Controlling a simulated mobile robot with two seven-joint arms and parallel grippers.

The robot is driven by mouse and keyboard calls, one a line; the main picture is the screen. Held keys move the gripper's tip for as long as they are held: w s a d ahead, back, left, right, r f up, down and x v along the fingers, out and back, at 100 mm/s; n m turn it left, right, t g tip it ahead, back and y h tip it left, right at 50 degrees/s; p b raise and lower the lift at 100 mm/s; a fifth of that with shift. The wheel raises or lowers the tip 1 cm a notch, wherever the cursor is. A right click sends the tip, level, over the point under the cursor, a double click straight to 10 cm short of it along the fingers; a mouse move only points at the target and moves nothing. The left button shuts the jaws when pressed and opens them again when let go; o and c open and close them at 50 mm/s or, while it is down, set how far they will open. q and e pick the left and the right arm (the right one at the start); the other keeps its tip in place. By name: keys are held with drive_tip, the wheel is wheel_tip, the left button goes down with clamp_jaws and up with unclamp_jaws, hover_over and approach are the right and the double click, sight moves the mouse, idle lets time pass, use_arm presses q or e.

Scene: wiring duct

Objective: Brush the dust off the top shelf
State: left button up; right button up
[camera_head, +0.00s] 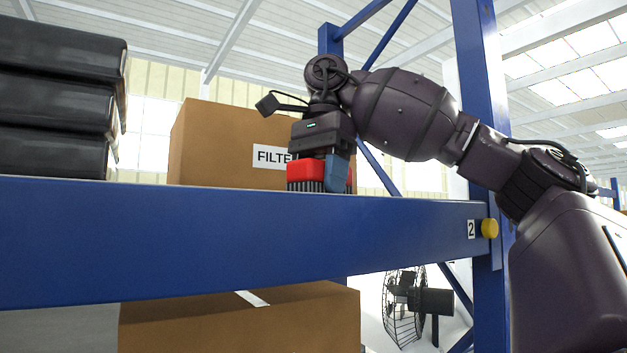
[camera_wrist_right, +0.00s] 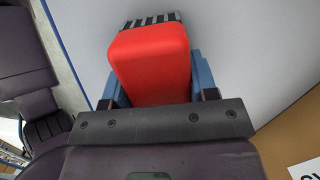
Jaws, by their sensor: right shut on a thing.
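My right gripper (camera_head: 322,172) is shut on a red brush (camera_head: 305,172) with dark bristles pointing down. In the head view the brush is at the front edge of the top shelf (camera_head: 240,235), in front of a cardboard box. The bristle tips are partly hidden by the blue beam, so contact with the shelf cannot be told. In the right wrist view the red brush (camera_wrist_right: 152,62) sits between the blue fingers (camera_wrist_right: 155,88), over the pale shelf surface (camera_wrist_right: 245,60). I cannot make out dust. My left gripper is not in view.
A cardboard box (camera_head: 215,145) labelled "FILTE…" stands behind the brush. Several stacked black binders or cases (camera_head: 55,100) stand at the left. Another box (camera_head: 250,325) and a fan (camera_head: 405,305) show below.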

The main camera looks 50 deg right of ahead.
drive_tip(key=shift+s+a, duration=0.2)
drive_tip(key=shift+s, duration=0.45)
drive_tip(key=shift+s+a, duration=0.15)
drive_tip(key=shift+s, duration=0.45)
drive_tip(key=shift+w+d+f, duration=0.1)
drive_tip(key=shift+w+d, duration=0.15)
drive_tip(key=shift+w, duration=0.6)
drive_tip(key=shift+w+d+f, duration=0.1)
drive_tip(key=shift+w+d, duration=0.15)
drive_tip(key=shift+w, duration=0.6)
drive_tip(key=shift+w+d+r, duration=0.1)
drive_tip(key=shift+w+d, duration=0.25)
drive_tip(key=shift+w, duration=0.75)
drive_tip(key=shift+w+d+r, duration=0.1)
drive_tip(key=shift+w+d, duration=0.3)
drive_tip(key=shift+w, duration=0.75)
drive_tip(key=shift+w+d+r, duration=0.1)
drive_tip(key=shift+w+d, duration=0.25)
drive_tip(key=shift+w, duration=0.75)
drive_tip(key=shift+w+d, duration=0.1)
drive_tip(key=shift+w, duration=0.05)
drive_tip(key=shift+d, duration=0.1)
